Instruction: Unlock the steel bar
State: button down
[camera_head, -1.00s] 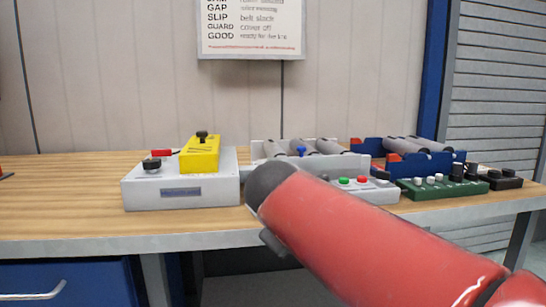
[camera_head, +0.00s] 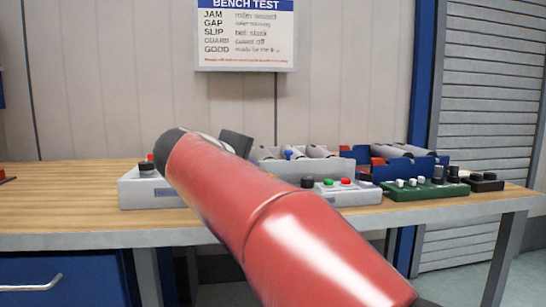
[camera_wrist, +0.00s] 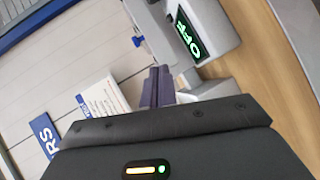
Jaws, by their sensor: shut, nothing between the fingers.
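A light grey unit (camera_head: 300,170) with steel rollers (camera_head: 318,152) and a small blue knob (camera_head: 290,152) stands on the bench. I cannot tell which part is the steel bar. In the wrist view, a blue knob (camera_wrist: 138,41) and a green-lit OFF display (camera_wrist: 190,38) lie beyond my fingers. My gripper (camera_wrist: 157,84) is shut and empty, its dark fingertips together, apart from the blue knob in the picture. In the head view my red arm crosses the bench and hides my fingertips and much of the grey box at left.
A grey box (camera_head: 138,193) with a red-topped dark knob stands at left. A control box (camera_head: 350,196) with green and red buttons, a blue roller unit (camera_head: 425,167) and a green panel (camera_head: 430,191) stand at right. A sign (camera_head: 245,35) hangs behind.

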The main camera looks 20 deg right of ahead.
aim_at(302, 161)
jog(key=shift+t+h, duration=0.5)
jog(key=shift+h, duration=0.3)
jog(key=r, duration=0.1)
jog(key=w+a+r, duration=0.2)
jog(key=shift+r, duration=0.1)
jog(key=p+x, duration=0.1)
jog(key=x, duration=0.8)
jog(key=shift+w+d, duration=0.15)
jog(key=shift+d, duration=0.2)
jog(key=shift+d+f, duration=0.2)
jog(key=shift+d, duration=0.4)
jog(key=shift+d+f, duration=0.15)
jog(key=shift+d, duration=0.5)
jog(key=shift+d+f, duration=0.25)
jog(key=shift+d, duration=0.55)
